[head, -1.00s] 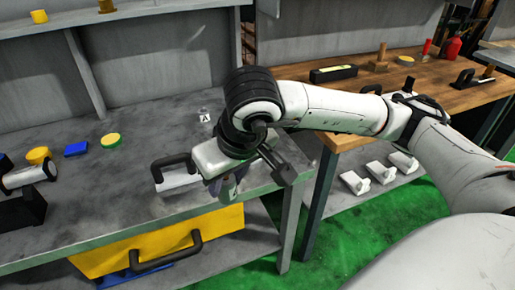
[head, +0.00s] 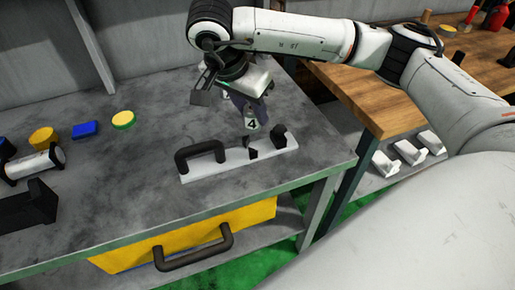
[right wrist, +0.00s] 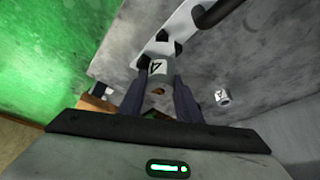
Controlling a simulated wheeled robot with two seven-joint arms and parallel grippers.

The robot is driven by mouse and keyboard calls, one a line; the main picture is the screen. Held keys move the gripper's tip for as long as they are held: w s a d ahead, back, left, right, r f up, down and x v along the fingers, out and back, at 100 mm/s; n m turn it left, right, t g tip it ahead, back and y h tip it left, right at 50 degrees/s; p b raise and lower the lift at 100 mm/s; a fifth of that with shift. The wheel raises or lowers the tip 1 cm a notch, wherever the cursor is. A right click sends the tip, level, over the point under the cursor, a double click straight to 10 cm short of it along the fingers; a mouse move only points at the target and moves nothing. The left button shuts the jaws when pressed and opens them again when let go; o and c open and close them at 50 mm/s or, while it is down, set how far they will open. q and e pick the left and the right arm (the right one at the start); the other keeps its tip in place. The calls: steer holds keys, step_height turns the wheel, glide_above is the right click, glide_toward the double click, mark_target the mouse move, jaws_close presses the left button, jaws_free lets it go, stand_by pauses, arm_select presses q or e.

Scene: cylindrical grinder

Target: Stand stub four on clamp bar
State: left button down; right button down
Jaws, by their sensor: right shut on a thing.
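Stub four (head: 252,126), a small grey cylinder with a "4" label, is held between the dark fingers of my right gripper (head: 252,112). The right wrist view shows it too (right wrist: 157,72), between the fingertips (right wrist: 158,88). The clamp bar (head: 230,164) is a white bar with a black arched handle and black blocks, lying on the grey bench. The stub appears over the bar's right part, near the black blocks. I cannot tell whether it touches the bar. The bar also shows in the right wrist view (right wrist: 183,22). My left gripper is not in view.
Another labelled stub (right wrist: 222,97) stands behind my right gripper. A yellow-green disc (head: 123,120), a blue block (head: 85,129), a yellow piece (head: 43,138) and a white roller (head: 35,164) are at left. A yellow case (head: 185,235) is below the bench top.

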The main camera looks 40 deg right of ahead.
steer(key=d+m+g, duration=0.1)
steer(key=d+m, duration=0.1)
steer(key=m, duration=0.1)
steer(key=m+b, duration=0.1)
steer(key=b, duration=0.1)
glide_above(258, 148)
steer(key=shift+g, duration=0.3)
step_height(258, 148, down, 9)
steer(key=shift+f, duration=0.15)
steer(key=shift+f, duration=0.1)
steer(key=c, duration=1.3)
jaws_free()
steer(key=shift+s, duration=0.1)
steer(key=p+v, duration=0.2)
steer(key=v, duration=1)
